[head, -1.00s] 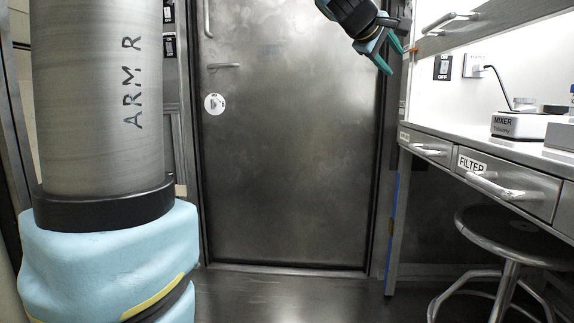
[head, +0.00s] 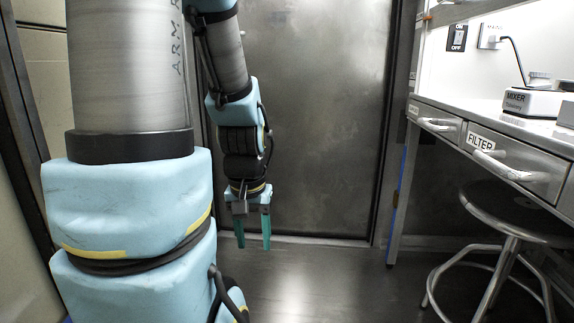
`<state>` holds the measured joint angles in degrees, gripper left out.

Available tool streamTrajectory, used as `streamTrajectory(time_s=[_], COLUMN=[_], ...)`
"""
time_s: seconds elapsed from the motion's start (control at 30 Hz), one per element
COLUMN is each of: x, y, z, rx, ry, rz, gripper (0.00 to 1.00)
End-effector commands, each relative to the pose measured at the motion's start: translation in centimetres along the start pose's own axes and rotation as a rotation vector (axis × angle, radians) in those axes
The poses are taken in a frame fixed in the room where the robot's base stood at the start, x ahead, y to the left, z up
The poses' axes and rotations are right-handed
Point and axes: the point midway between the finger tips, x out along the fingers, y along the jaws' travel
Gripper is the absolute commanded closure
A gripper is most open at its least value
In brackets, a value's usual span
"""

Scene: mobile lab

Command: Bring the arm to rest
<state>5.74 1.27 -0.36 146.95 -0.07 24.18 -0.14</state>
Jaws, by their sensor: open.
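My gripper (head: 253,232) hangs in the head view, left of centre, with its two green fingers pointing down. The fingers are apart and nothing is between them. My arm (head: 232,100) hangs down in front of the metal door, beside the thick grey link marked "ARM R". The gripper is above the dark floor, well left of the bench. The upper part of the arm is cut off by the top of the picture.
A metal door (head: 310,120) stands behind the gripper. On the right is a bench with a drawer labelled FILTER (head: 515,160) and a mixer (head: 530,102) on top. A round metal stool (head: 520,215) stands under it. The floor (head: 330,285) between arm and stool is clear.

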Motion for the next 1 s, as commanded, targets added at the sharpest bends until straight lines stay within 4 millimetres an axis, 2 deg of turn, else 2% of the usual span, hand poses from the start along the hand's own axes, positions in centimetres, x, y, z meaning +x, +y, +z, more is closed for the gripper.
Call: streamTrajectory(time_s=[0.03,0.27,1.0], x=[-2.5,-8.0,-30.7], y=[0.1,0.1,0.1], z=[-0.5,-1.3,-4.4], rx=[0.000,-0.002,-0.003], ry=[0.004,0.005,0.006], rz=[0.001,0.001,0.002], gripper=[0.48,0.48,0.48])
